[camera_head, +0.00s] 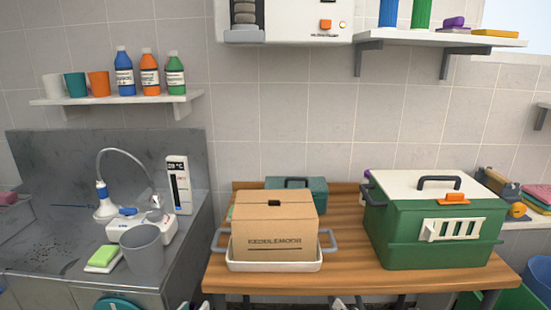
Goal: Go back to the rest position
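My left gripper (205,304) shows only as a small dark tip at the bottom edge, in front of the wooden table's left front corner. My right gripper (345,303) shows as small grey and dark parts at the bottom edge, below the table's front edge. Most of both grippers is cut off by the frame, so whether their fingers are open or shut cannot be seen. Neither gripper is seen touching anything in view.
On the wooden table (360,278), a cardboard box (273,225) sits in a white tray (275,266) with grey handles. A green kennel (432,240) stands right, a teal case (312,192) behind. The sink counter (60,287) holds a grey cup (142,250).

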